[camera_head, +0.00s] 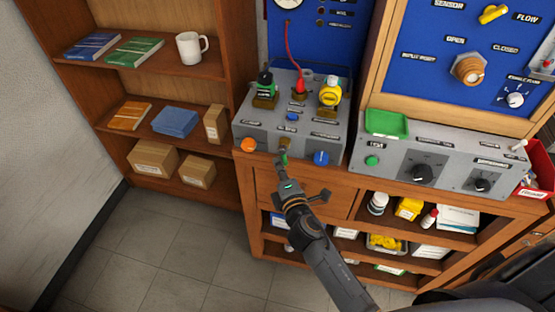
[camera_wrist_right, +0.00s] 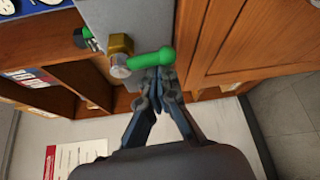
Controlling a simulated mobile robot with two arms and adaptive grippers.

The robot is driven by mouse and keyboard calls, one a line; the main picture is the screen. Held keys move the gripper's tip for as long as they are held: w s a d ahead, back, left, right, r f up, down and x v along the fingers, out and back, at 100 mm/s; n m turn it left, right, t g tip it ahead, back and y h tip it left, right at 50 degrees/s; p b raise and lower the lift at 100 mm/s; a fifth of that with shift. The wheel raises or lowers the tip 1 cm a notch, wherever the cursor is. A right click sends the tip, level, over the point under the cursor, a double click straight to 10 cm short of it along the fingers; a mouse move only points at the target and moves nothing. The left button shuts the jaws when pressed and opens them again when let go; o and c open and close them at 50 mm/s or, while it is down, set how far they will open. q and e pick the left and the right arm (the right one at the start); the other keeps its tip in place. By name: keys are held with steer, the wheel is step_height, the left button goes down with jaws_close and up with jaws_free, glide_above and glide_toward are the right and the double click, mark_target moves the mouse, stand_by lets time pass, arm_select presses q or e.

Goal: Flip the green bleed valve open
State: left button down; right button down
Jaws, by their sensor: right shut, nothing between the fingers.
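The bleed valve sits on the front face of the grey box (camera_head: 247,130). It has a brass body (camera_wrist_right: 121,43) and a short, rounded green handle (camera_wrist_right: 151,59). In the head view the green handle (camera_head: 284,157) is small and partly covered by my right gripper (camera_head: 281,160). In the right wrist view my right gripper (camera_wrist_right: 158,76) is shut and empty. Its fingertips are right at the handle's side near its free end; I cannot tell whether they touch. My left gripper is out of view.
An orange knob (camera_head: 248,145) and a blue knob (camera_head: 321,158) flank the valve on the same face. A grey panel with dials (camera_head: 422,173) is to the right. Wooden drawers (camera_head: 320,198) lie below.

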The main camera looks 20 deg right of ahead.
steer(key=n+p, duration=0.1)
steer(key=p, duration=0.1)
steer(key=s+d+n+g+p, duration=0.1)
steer(key=p, duration=0.2)
steer(key=shift+d+r+g+h+p, duration=0.3)
steer(key=shift+p, duration=0.05)
steer(key=shift+s+d, duration=0.1)
steer(key=shift+d, duration=0.05)
steer(key=shift+s+d+r, duration=0.1)
steer(key=shift+d+r, duration=0.2)
stand_by(0.4)
steer(key=shift+f, duration=0.1)
